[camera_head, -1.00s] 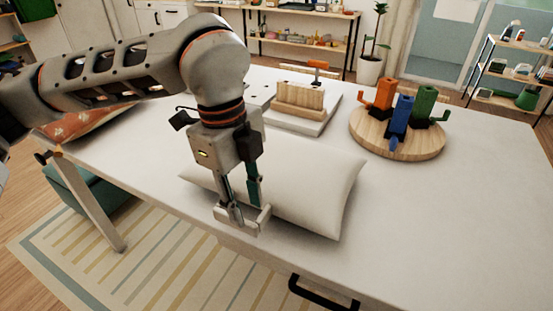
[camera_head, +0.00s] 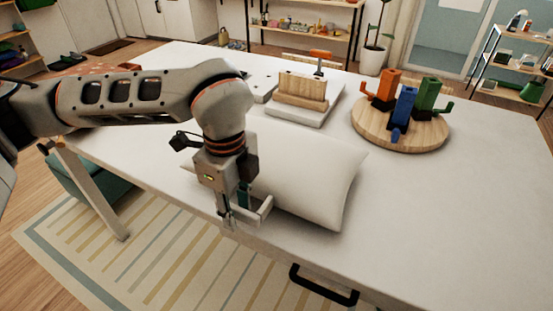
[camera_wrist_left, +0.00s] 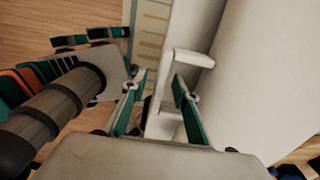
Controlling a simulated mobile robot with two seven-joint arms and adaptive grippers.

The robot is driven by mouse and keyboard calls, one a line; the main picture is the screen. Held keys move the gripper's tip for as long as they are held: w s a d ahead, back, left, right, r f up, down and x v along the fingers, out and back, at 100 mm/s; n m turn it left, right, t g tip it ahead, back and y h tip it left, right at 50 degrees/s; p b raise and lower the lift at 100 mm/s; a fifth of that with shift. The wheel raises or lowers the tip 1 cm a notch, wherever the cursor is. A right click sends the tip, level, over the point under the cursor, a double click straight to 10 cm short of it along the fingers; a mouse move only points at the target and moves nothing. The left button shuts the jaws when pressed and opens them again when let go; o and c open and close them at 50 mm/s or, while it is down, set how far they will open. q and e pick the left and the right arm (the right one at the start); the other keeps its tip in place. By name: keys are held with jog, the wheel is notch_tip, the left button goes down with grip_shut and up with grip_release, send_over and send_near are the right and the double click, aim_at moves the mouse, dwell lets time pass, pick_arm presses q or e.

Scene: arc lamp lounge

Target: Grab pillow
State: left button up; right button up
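A white pillow (camera_head: 310,180) lies on the white table near its front edge. In the left wrist view the pillow (camera_wrist_left: 265,85) fills the right side as a pale rounded surface. My left gripper (camera_head: 243,212) points down at the pillow's near left side, by the table's front edge. The left wrist view shows its fingers (camera_wrist_left: 160,105) spread, with teal pads and no pillow fabric pinched between them. The pillow's left part is partly hidden behind the gripper. Whether a finger touches the pillow I cannot tell. My right gripper is not in view.
The white table (camera_head: 440,220) is clear right of the pillow. Behind stand a round wooden board (camera_head: 400,140) with orange, blue and green cactus-like pieces and a wooden block (camera_head: 300,88) on a pale slab. A black handle (camera_head: 322,287) juts at the front edge. A striped rug (camera_head: 130,255) lies below.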

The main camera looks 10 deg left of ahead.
pick_arm(q)
grip_shut()
jog(key=shift+r, duration=0.15)
